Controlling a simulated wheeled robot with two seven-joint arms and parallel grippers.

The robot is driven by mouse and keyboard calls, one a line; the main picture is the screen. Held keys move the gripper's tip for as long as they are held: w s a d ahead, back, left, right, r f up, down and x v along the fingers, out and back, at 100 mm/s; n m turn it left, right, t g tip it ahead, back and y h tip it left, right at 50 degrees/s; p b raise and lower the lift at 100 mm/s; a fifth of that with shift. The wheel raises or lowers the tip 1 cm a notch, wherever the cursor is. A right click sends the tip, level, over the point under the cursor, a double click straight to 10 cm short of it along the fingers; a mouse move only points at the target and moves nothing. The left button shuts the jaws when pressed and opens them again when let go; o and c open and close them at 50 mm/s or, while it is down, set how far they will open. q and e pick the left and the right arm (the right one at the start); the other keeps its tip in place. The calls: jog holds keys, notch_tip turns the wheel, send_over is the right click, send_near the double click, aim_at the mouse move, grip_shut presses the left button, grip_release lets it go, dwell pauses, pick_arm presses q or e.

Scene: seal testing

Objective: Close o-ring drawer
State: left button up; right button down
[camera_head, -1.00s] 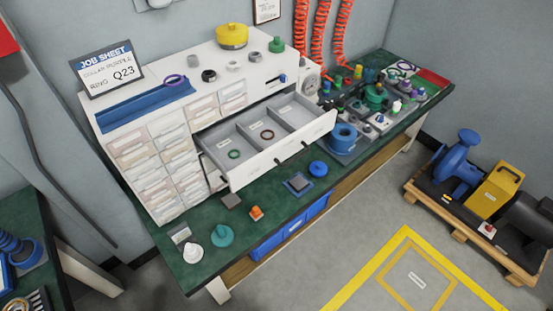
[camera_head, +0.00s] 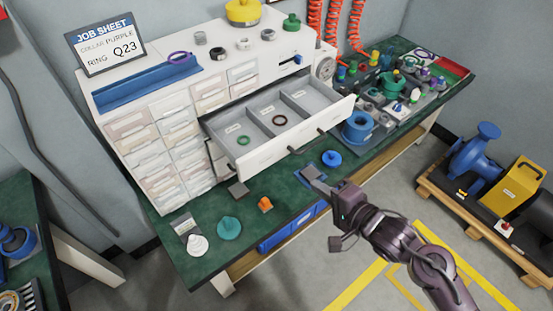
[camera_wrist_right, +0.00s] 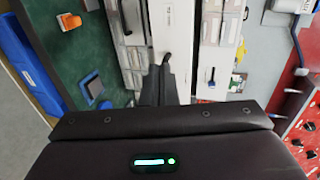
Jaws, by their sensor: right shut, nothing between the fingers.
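The o-ring drawer (camera_head: 300,146) is pulled out from the white cabinet (camera_head: 135,101), over the green bench. Its compartments hold a green ring (camera_head: 243,141) and a dark brown ring (camera_head: 279,120). Its white front carries dark handles. My right gripper (camera_head: 311,175) is shut and empty, just in front of the drawer front and apart from it in the head view. In the right wrist view the shut fingers (camera_wrist_right: 160,85) point toward a white drawer front (camera_wrist_right: 173,30) with a dark handle; whether they touch is unclear. My left gripper is out of view.
A blue round part (camera_head: 331,158), an orange part (camera_head: 265,204), a teal knob (camera_head: 228,228) and a white knob (camera_head: 198,245) stand on the green bench (camera_head: 290,205). A blue ring part (camera_head: 357,127) sits right of the drawer. A pump pallet (camera_head: 490,205) stands on the floor at right.

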aim_at(275, 154)
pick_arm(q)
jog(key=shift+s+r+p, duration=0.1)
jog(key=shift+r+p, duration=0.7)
pick_arm(e)
jog(key=x, duration=0.4)
jog(key=r+x, duration=0.1)
jog(key=x, duration=0.8)
jog(key=shift+w+a+r, duration=0.15)
jog(key=shift+w+a, duration=0.25)
jog(key=shift+w, duration=0.1)
